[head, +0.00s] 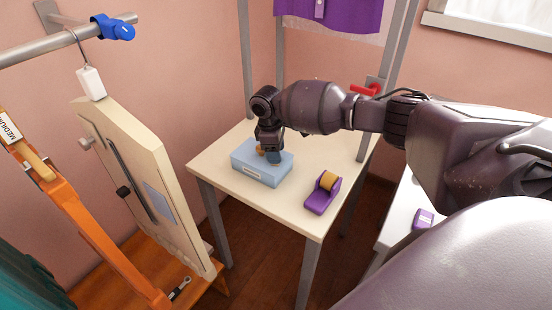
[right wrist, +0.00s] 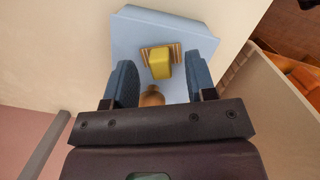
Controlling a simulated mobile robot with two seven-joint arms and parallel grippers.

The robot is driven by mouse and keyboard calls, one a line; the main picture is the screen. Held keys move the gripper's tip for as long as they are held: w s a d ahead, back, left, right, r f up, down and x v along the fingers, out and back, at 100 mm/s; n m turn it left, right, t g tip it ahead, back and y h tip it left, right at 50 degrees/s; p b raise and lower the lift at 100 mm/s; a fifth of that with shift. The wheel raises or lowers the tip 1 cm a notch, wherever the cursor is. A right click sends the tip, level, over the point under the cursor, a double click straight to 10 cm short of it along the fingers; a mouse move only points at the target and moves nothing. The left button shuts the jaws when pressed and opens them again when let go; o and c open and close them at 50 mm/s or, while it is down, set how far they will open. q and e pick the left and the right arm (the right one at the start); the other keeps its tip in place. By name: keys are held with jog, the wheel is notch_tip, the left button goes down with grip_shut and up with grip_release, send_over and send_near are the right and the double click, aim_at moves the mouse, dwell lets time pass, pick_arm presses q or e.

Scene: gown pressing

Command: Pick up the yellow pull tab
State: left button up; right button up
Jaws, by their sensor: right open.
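The yellow pull tab (right wrist: 159,64) stands up from the top of a light blue box (right wrist: 136,30), between brown ribbed strips. In the head view the box (head: 262,171) sits on the small cream table, and my gripper mostly hides the tab. My right gripper (head: 268,158) reaches down over the box. In the right wrist view its two blue fingers (right wrist: 163,80) are spread apart, one on each side of the tab, with nothing between them gripped. A round brown knob (right wrist: 152,96) shows nearer the gripper's base. My left gripper is not in view.
A purple tape dispenser (head: 320,198) with a tan roll stands right of the box on the cream table (head: 228,191). A tall cream board (head: 123,150) and an orange frame (head: 85,225) stand at left. A purple garment (head: 335,14) hangs behind. A red handle (head: 364,89) is near my right forearm.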

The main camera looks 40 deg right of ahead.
jog(key=shift+f, duration=0.75)
grip_shut()
jog(key=shift+s, duration=0.1)
jog(key=shift+r, duration=0.1)
notch_tip(320, 180, up, 20)
jog(key=p, duration=0.2)
